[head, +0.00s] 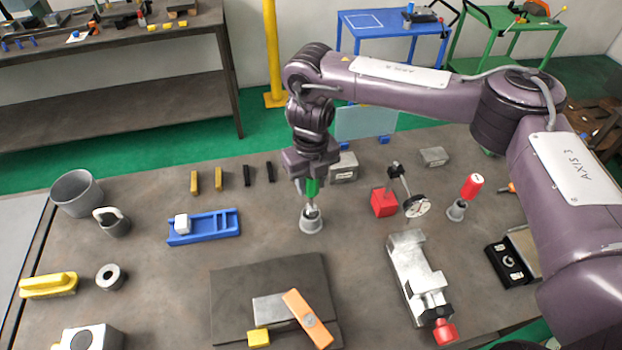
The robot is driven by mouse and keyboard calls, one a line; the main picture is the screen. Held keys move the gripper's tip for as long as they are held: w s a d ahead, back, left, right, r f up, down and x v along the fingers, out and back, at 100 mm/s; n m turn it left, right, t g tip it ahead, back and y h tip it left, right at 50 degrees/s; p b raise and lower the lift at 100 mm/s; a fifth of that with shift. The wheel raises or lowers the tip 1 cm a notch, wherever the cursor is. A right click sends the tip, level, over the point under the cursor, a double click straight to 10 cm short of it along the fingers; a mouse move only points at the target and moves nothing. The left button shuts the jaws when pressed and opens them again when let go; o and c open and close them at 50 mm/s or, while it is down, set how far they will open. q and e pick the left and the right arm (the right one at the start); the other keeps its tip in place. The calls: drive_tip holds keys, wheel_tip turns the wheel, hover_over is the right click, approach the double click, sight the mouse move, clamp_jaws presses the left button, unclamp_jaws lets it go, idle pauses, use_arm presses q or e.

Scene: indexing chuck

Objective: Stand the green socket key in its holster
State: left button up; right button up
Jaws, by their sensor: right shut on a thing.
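The green socket key (313,188) is upright in my right gripper (311,182), which is shut on its green handle. Its metal shank points down at a grey flanged holster (312,225) on the bench. The shank's lower end meets the holster's mouth; I cannot tell how deep it sits. A red-handled key (472,186) leans in a similar grey holster (457,211) to the right. My left gripper is not in view.
A red-based dial gauge (385,202) and a steel vise (416,275) stand to the right. A blue tray (222,222) with a white block lies left. A dark plate (230,305) bearing an orange-handled piece lies in front. The bench around the holster is clear.

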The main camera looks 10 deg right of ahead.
sight(311, 194)
drive_tip(key=shift+f+b, duration=1.6)
drive_tip(key=shift+f, duration=0.75)
drive_tip(key=o, duration=1.2)
drive_tip(key=shift+c, duration=0.2)
drive_tip(key=shift+r, duration=3.9)
drive_tip(key=shift+s+f, duration=0.1)
